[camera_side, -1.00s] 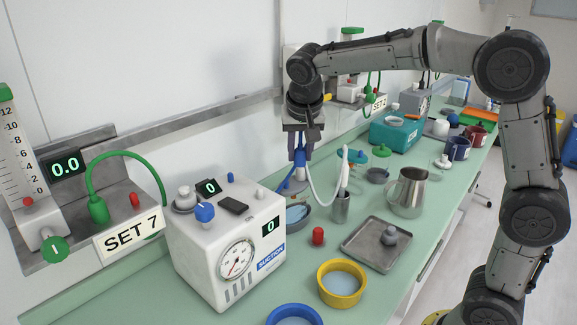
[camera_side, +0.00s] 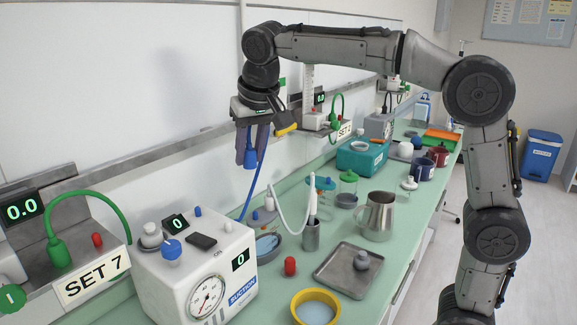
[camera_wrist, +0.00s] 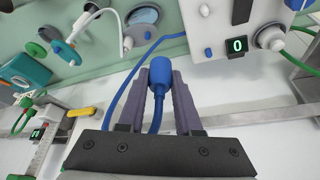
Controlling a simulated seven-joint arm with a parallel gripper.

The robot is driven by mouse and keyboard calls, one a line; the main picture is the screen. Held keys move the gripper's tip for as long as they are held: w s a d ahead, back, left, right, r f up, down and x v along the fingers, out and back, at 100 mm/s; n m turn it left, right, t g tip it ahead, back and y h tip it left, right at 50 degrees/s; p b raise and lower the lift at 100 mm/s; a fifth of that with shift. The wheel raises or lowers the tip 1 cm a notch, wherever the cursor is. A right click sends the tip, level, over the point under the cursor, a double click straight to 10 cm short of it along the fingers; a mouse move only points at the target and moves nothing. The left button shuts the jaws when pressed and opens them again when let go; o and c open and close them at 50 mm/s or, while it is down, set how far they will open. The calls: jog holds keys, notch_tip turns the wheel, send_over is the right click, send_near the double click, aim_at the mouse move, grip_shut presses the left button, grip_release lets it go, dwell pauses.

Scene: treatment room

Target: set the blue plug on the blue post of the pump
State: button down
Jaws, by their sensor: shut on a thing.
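My gripper (camera_side: 252,148) is shut on the blue plug (camera_wrist: 161,74), which sits between the grey fingers in the wrist view. The plug also shows in the side view (camera_side: 263,138), partly hidden by a finger. A blue cord hangs from it toward the bench behind the pump. The white suction pump (camera_side: 178,285) stands at the lower left of the side view. Its short blue post (camera_side: 198,211) is on the top near the back edge; the wrist view shows this post (camera_wrist: 208,53) to the right of the plug. The plug is in the air, apart from the post.
The pump top also has a blue knob (camera_side: 172,250), a black block (camera_side: 201,241), a pale post (camera_side: 228,226) and a display. A round dish (camera_side: 268,245), a metal cup (camera_side: 311,236) and a white tube stand right of the pump. A wall rail runs behind.

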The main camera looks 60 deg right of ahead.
jog(key=w+a+f, duration=0.1)
jog(key=w+a, duration=0.1)
jog(key=w, duration=0.1)
jog(key=w+a+f+n, duration=0.1)
jog(key=w+a, duration=0.1)
jog(key=w, duration=0.1)
jog(key=w+a+f+n, duration=0.1)
jog(key=w+a+f, duration=0.1)
jog(key=w+a, duration=0.1)
jog(key=shift+w+y, duration=0.15)
jog(key=shift+y, duration=0.15)
jog(key=shift+a+f, duration=0.15)
jog(key=shift+f, duration=1.9)
jog(key=shift+f, duration=1.55)
dwell(0.4)
jog(key=c, duration=0.5)
grip_release()
